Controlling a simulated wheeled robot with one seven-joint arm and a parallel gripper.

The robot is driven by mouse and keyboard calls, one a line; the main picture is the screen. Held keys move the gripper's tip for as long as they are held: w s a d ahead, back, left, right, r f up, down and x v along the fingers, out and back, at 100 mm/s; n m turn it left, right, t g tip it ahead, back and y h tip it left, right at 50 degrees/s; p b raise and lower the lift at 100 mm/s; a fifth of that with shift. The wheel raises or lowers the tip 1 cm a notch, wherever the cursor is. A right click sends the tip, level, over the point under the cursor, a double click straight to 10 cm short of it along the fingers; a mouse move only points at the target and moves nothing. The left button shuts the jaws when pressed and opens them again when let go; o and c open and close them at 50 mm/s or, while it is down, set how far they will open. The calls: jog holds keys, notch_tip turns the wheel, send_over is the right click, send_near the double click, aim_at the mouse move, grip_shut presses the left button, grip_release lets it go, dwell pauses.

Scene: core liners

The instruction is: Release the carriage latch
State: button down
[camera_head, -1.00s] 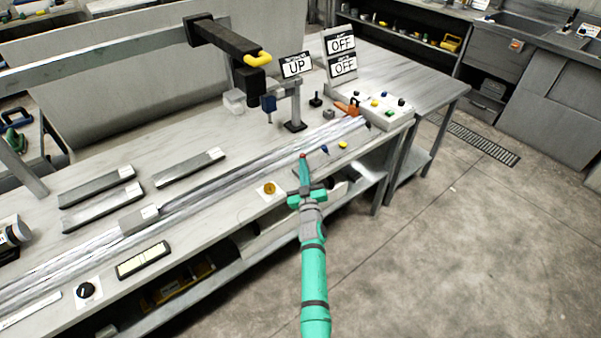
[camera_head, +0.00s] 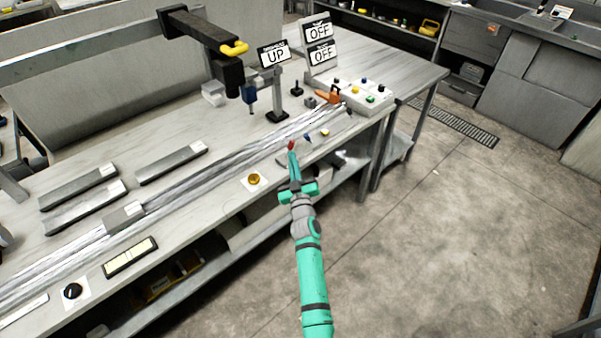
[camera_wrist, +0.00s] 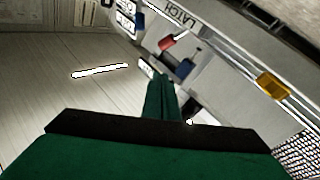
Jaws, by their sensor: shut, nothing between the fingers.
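My gripper (camera_head: 292,157) is at the front edge of the bench, its fingers together and empty. In the head view its tip lies just in front of a small red lever (camera_head: 291,146); I cannot tell whether they touch. In the wrist view the closed fingers (camera_wrist: 161,92) point towards the red lever (camera_wrist: 170,43), which sits beside a label reading LATCH (camera_wrist: 180,17). A blue lever (camera_head: 307,136) and a yellow lever (camera_head: 325,132) stand farther along the same edge. The carriage is not clearly identifiable.
A long rail (camera_head: 190,182) runs along the bench. A sign reading UP (camera_head: 274,54) and two OFF signs (camera_head: 320,53) stand behind it. A button box (camera_head: 365,97) sits at the right end. A yellow knob (camera_head: 254,179) is left of my gripper. The floor at right is clear.

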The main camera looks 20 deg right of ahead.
jog(key=s+a+r, duration=0.1)
jog(key=s+r, duration=0.1)
jog(key=s, duration=0.5)
jog(key=shift+s+r, duration=0.15)
jog(key=shift+s, duration=0.25)
dwell(0.5)
dwell(0.6)
